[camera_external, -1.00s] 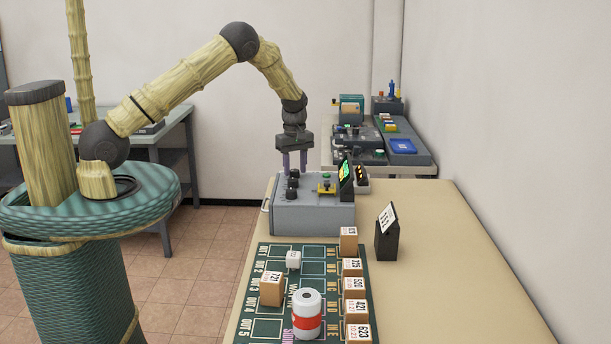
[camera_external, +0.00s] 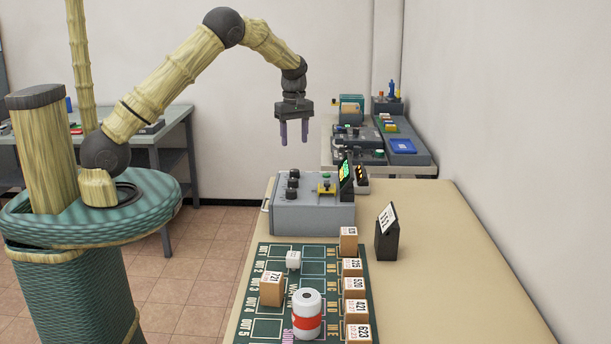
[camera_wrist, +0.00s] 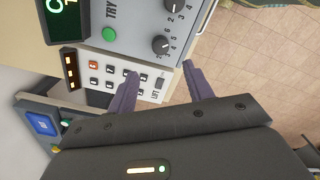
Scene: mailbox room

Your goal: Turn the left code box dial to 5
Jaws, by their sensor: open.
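The grey code box (camera_external: 313,218) stands on the near table, with several black dials (camera_external: 292,184) along the left of its top. In the wrist view, a black dial (camera_wrist: 161,44) with numbers around it shows near the top centre, and another dial (camera_wrist: 174,5) is cut off by the top edge. I cannot read their settings surely. My gripper (camera_external: 294,140) hangs fingers down above the box, clear of the dials. Its two purple fingers are apart with nothing between them; they also show in the wrist view (camera_wrist: 158,82).
A green button (camera_external: 326,177) and a green-lit screen (camera_external: 346,171) are on the box's right. A keypad panel (camera_wrist: 118,75) is beside it in the wrist view. A green mat (camera_external: 312,268) with small boxes and a white-and-red can (camera_external: 307,315) lies in front. A black sign (camera_external: 387,240) stands right.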

